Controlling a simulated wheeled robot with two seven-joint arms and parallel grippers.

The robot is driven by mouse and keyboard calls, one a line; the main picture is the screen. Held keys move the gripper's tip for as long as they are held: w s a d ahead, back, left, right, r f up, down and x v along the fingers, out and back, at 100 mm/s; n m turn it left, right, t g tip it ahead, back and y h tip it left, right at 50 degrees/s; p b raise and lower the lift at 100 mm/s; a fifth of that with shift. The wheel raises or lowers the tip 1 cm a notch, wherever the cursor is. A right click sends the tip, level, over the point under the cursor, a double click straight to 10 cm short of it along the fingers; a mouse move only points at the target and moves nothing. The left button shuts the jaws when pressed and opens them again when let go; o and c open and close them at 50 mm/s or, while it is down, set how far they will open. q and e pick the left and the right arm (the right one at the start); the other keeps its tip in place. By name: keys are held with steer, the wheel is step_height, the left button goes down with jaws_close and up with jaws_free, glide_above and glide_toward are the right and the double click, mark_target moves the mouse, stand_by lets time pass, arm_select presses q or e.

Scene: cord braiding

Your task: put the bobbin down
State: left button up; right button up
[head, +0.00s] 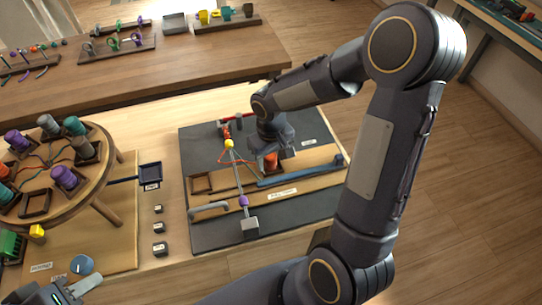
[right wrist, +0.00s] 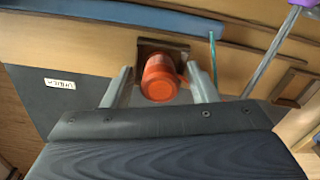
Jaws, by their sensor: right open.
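The orange bobbin (right wrist: 160,80) sits at a small brown wooden holder (right wrist: 177,46) on the board in the right wrist view. It also shows in the head view (head: 270,161), partly covered by my right arm. My right gripper (right wrist: 162,88) is open, with one finger on each side of the bobbin and a visible gap at each finger. I cannot tell how deep the bobbin sits in the holder. My left gripper (head: 72,291) is at the lower left edge of the head view, partly cut off, and its jaws are unclear.
A round braiding stand (head: 112,160) with several coloured bobbins is at the left. A blue bar (head: 300,175) and a thin upright rod with a yellow ball (head: 229,144) are close to my right gripper. An empty wooden holder (head: 202,183) lies left of the rod.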

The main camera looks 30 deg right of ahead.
mark_target(271, 156)
step_height(271, 156, up, 12)
steer(key=r+p, duration=0.1)
steer(key=s+a+r+m+t+y, duration=0.1)
steer(key=s+a+t+y, duration=0.1)
steer(key=s, duration=0.6)
steer(key=s+a+r+m+t+y, duration=0.1)
steer(key=s+a+t, duration=0.1)
steer(key=s, duration=0.7)
steer(key=shift+r+t+y, duration=0.2)
steer(key=shift+t+y, duration=0.2)
steer(key=shift+t, duration=0.4)
